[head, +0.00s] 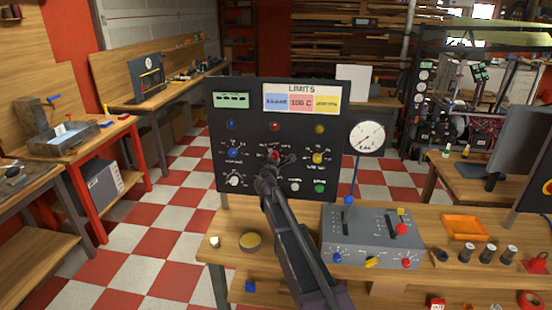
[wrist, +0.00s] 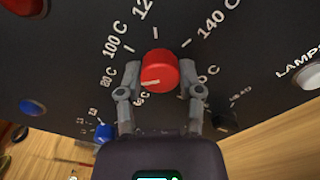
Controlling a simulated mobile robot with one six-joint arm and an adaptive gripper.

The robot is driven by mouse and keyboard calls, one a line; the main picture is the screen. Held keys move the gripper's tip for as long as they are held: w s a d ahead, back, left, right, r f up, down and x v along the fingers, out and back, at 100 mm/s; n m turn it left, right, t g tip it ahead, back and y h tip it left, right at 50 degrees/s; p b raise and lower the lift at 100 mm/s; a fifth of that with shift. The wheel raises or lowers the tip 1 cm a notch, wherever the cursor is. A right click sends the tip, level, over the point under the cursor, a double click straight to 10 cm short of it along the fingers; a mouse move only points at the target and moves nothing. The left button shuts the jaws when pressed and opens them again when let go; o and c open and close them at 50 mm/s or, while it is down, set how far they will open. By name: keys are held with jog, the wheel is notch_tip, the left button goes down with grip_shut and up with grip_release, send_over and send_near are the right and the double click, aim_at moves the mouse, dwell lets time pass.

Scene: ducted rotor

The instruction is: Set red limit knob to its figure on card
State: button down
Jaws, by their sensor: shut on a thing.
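The red limit knob (wrist: 159,68) sits on the black panel (head: 215,120), inside a ring of temperature labels including 80 C, 100 C and 140 C. My gripper (wrist: 160,78) has one finger on each side of the knob and is shut on it. A pale pointer line on the knob's face points left and slightly down, near the 60 C to 80 C side; the exact figure is unclear. In the head view my gripper (head: 276,161) mostly hides the knob.
A blue knob (head: 234,152) and a yellow knob (head: 318,158) flank the red one. A white knob (head: 234,180) and a green button (head: 320,187) lie lower. A round gauge (head: 367,134) and grey control box (head: 372,236) stand to the right.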

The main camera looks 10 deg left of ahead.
jog(key=m, duration=0.4)
jog(key=shift+w+m, duration=0.1)
jog(key=shift+m, duration=0.2)
jog(key=m, duration=0.4)
jog(key=shift+m, duration=0.4)
jog(key=shift+c, duration=1.3)
grip_release()
jog(key=shift+s, duration=0.2)
jog(key=s, duration=1.1)
jog(key=shift+s+a, duration=0.2)
jog(key=shift+s, duration=0.15)
